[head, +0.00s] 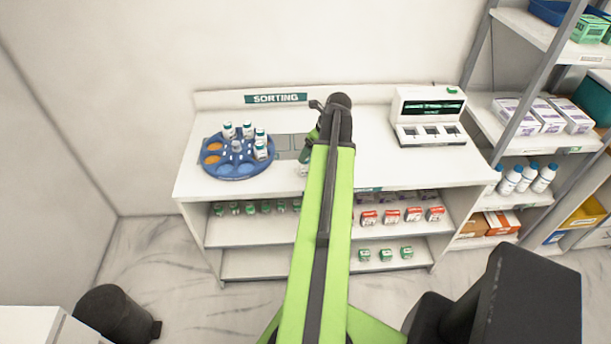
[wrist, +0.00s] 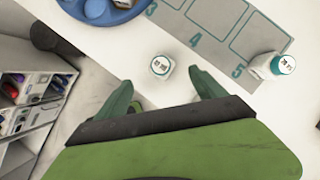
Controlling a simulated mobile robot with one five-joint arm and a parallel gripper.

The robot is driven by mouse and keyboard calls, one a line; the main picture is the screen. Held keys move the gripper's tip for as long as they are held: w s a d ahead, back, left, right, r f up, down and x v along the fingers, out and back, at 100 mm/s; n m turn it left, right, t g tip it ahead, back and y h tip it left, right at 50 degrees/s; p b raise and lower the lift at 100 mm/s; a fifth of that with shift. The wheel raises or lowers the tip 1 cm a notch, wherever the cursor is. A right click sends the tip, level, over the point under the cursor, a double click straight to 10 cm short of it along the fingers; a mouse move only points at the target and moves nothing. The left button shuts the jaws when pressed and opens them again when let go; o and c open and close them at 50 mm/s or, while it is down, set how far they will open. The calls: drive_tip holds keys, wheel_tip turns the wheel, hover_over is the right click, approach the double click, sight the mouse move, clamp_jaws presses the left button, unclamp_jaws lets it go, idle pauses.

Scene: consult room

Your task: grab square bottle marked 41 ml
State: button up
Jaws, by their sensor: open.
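In the wrist view, a small white bottle (wrist: 161,67) with a printed label on top stands on the white counter. The print is too small to read surely, so I cannot confirm 41 ml. My gripper (wrist: 161,80) is open, with one green finger on each side just below this bottle; no contact shows. In the head view, my gripper (head: 309,145) is over the counter, largely hidden by my arm. The white bottle (head: 303,170) shows partly beside the arm. A second white bottle (wrist: 277,66) with a teal-edged label stands at the right near slot 5.
A blue round tray (head: 235,172) holding several bottles stands left on the counter (head: 420,165). A grey numbered strip (wrist: 215,30) lies beyond the near bottle. A white device (head: 428,118) stands at the right. Shelves below hold small boxes; a rack (head: 525,75) stands right.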

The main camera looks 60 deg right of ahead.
sight(308, 164)
drive_tip(key=b+x, duration=0.2)
drive_tip(key=x, duration=0.1)
drive_tip(key=shift+w+f, duration=0.1)
drive_tip(key=shift+f, duration=0.3)
drive_tip(key=shift+w+r, duration=0.1)
drive_tip(key=b+x, duration=0.4)
drive_tip(key=x, duration=0.1)
drive_tip(key=shift+d+b, duration=0.15)
drive_tip(key=shift+b, duration=0.25)
drive_tip(key=c, duration=1.4)
drive_tip(key=shift+c, duration=0.2)
